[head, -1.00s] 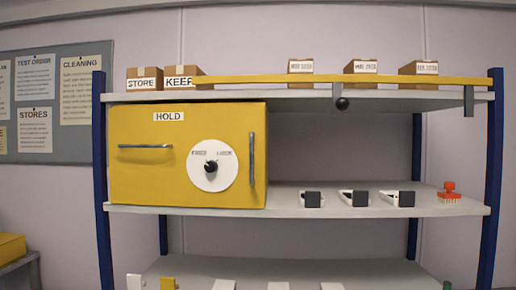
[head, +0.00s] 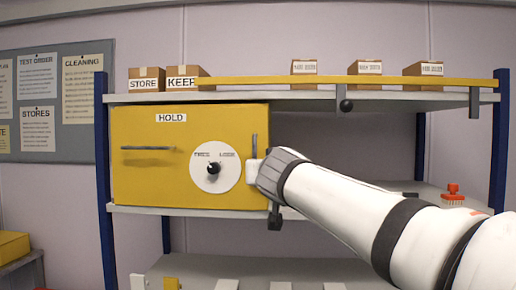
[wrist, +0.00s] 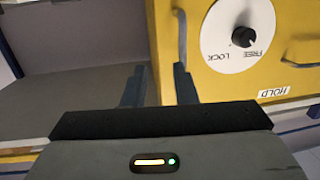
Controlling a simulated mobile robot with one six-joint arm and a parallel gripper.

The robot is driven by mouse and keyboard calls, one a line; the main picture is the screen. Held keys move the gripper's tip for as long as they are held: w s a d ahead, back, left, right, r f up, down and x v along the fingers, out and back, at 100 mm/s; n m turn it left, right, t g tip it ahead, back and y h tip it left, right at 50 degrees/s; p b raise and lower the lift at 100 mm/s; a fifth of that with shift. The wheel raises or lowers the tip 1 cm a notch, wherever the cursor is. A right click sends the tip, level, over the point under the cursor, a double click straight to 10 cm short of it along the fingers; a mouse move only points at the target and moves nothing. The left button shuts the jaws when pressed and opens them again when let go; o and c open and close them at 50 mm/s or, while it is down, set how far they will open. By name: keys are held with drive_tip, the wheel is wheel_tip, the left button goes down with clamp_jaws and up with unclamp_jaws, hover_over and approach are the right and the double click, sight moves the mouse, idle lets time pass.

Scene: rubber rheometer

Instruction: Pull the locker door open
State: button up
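The yellow locker (head: 140,180), labelled HOLD, sits on the middle shelf, its door shut. Its front has a horizontal bar handle (head: 148,149) at left, a white dial (head: 232,181) with a black knob (head: 213,169) marked FREE and LOCK, and a vertical bar handle (head: 254,145) at right. I cannot tell which mark the knob points to. In the wrist view, turned upside down, my gripper (wrist: 158,78) is open and empty. The vertical handle (wrist: 182,38) shows by the tip of the right-hand finger, not clearly between the fingers. My wrist hides the handle's lower part in the head view.
Boxes labelled STORE (head: 144,84) and KEEP (head: 182,84) stand above the locker. A yellow rail (head: 400,80) with hanging brackets runs along the top shelf. A red item (head: 453,191) stands on the middle shelf at right. The shelf right beside the locker (wrist: 60,93) looks clear.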

sight(255, 150)
drive_tip(key=shift+n+t+y, duration=0.3)
drive_tip(key=shift+t+y, duration=0.2)
drive_tip(key=shift+y, duration=0.2)
drive_tip(key=w+a+r, duration=0.1)
drive_tip(key=w, duration=0.1)
drive_tip(key=w+a+r+p, duration=0.1)
drive_tip(key=w, duration=0.1)
drive_tip(key=w+a+r+p, duration=0.1)
drive_tip(key=w+r, duration=0.1)
drive_tip(key=shift+w+a, duration=0.3)
drive_tip(key=shift+a, duration=0.1)
drive_tip(key=shift+w+p, duration=0.3)
drive_tip(key=shift+w, duration=0.4)
drive_tip(key=shift+c, duration=0.5)
clamp_jaws()
